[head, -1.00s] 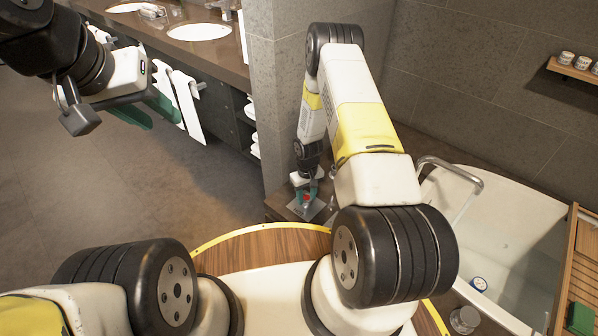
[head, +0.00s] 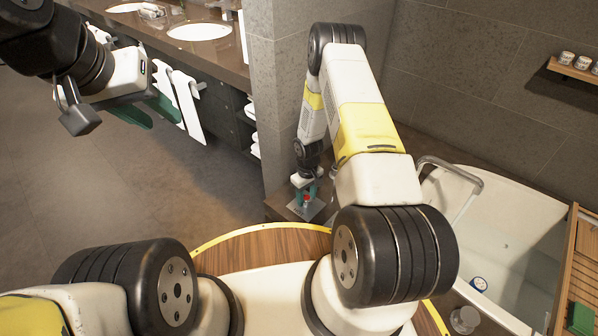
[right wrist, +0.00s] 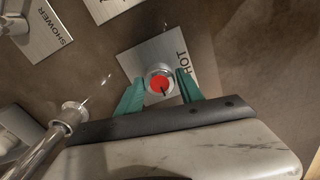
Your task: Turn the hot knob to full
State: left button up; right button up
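The hot knob (right wrist: 160,83) has a red top with a dark pointer mark and a metal rim. It stands on a square metal plate (right wrist: 146,57) lettered HOT. It also shows small in the head view (head: 306,198). My right gripper (right wrist: 161,82) has its green fingers on either side of the knob. A narrow gap seems to show between the fingers and the rim. My left gripper (head: 148,110) hangs at the upper left of the head view, far from the knob, with its green fingers apart.
In the right wrist view, a plate lettered SHOWER (right wrist: 42,37) lies at the upper left and a metal spout (right wrist: 60,125) at the lower left. In the head view, the bathtub (head: 525,225) is to the right, and a pillar (head: 273,100) stands left of my right arm.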

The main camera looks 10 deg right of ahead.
jog(key=shift+o, duration=1.1)
jog(key=shift+r, duration=3.9)
jog(key=shift+w+r, duration=0.1)
jog(key=shift+r, duration=0.1)
notch_tip(320, 180, up, 15)
jog(key=w+m+t, duration=0.1)
notch_tip(320, 180, up, 17)
jog(key=m+t, duration=0.2)
send_over(307, 197)
jog(key=s, duration=0.4)
jog(key=s+a+r+m+t+y, duration=0.1)
jog(key=s+r, duration=0.6)
jog(key=s, duration=0.3)
jog(key=s+a+r+m+t+y, duration=0.1)
jog(key=s+r+t, duration=0.1)
jog(key=s+r, duration=0.6)
jog(key=shift+s, duration=1.15)
